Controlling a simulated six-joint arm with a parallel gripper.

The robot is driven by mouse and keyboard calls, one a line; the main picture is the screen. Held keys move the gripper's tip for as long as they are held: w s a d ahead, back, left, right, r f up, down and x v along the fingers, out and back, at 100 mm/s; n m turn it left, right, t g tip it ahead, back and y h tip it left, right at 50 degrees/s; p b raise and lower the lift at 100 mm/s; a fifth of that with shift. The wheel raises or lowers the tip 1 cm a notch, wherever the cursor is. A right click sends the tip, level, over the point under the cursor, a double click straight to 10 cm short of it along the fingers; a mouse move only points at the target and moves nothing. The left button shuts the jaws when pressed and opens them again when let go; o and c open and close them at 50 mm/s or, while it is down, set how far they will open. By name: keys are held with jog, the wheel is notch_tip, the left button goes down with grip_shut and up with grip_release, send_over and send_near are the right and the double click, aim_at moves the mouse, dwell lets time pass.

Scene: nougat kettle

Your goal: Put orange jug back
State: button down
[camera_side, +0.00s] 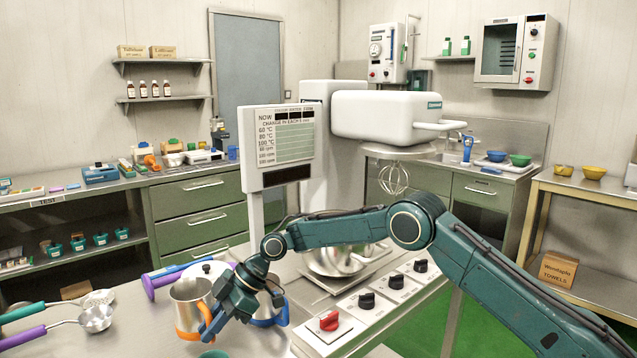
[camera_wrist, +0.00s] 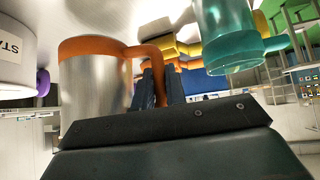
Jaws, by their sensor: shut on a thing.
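The orange jug (camera_side: 187,300) is a steel jug with an orange band at its base and an orange handle. It looks upright at the front left of the bench. My gripper (camera_side: 208,322) is at its right side, shut on the orange handle. In the wrist view, the jug (camera_wrist: 95,92) shows bottom up, because that view is turned over. There my gripper's fingers (camera_wrist: 158,88) close around its handle (camera_wrist: 148,53). I cannot tell whether the jug's base touches the bench.
A blue-banded jug (camera_side: 270,308) stands close behind my gripper. A teal jug (camera_wrist: 228,35) shows in the wrist view. The mixer bowl (camera_side: 335,261) and knob panel (camera_side: 365,310) are at right.

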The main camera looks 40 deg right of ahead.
aim_at(214, 342)
jog(key=shift+f, duration=2.1)
jog(key=shift+f, duration=0.1)
jog(key=c, duration=1.4)
grip_release()
jog(key=shift+c, duration=0.2)
jog(key=v, duration=1.2)
